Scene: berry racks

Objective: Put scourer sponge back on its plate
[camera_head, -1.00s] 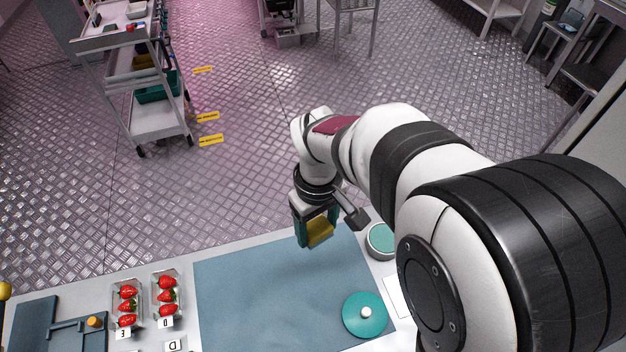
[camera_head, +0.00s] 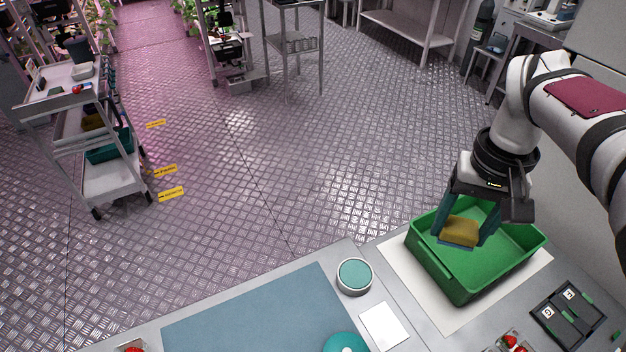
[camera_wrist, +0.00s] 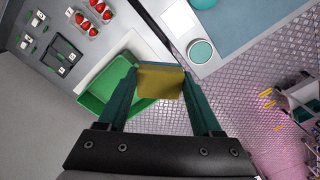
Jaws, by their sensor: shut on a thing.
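My gripper (camera_head: 466,228) is shut on the scourer sponge (camera_head: 461,232), a yellow block with a blue-grey layer beneath. It holds the sponge in front of or above the left part of the green crate; the exact height is hard to tell. In the wrist view the sponge (camera_wrist: 161,82) sits between the two teal fingers, with the green crate (camera_wrist: 97,100) behind it to the left. A round teal-topped white dish (camera_head: 354,276), possibly the plate, stands at the counter's back edge, left of the crate. It also shows in the wrist view (camera_wrist: 201,52).
The green crate (camera_head: 447,282) stands on a white sheet at the right. A blue-grey mat (camera_head: 250,318) covers the left counter, with a teal round lid (camera_head: 345,343) at its front. A white card (camera_head: 385,326) lies beside the dish. A dark labelled rack (camera_head: 567,314) and strawberries are at front right.

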